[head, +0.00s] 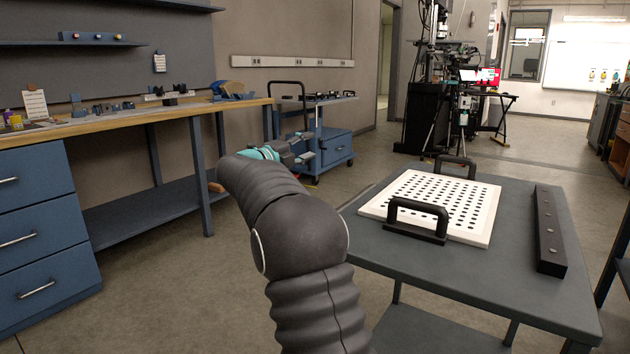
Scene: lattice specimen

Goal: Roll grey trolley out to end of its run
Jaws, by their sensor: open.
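A small trolley (325,147) with a grey-blue top, a blue drawer and small wheels stands on the floor beyond my arm, beside the right end of the workbench. Its black push handle (290,83) rises at its left end. Small dark items lie on its top. My gripper (305,148) is open and empty. In the picture it overlaps the trolley's left lower part, and I cannot tell whether they touch. My gripper and arm hide part of the trolley's lower left side.
A grey table (480,283) at the right holds a white perforated plate (375,207) with two black handles and a dark bar (549,230). A wooden-topped workbench (150,122) with blue drawers runs along the left. Floor (385,150) is clear right of the trolley.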

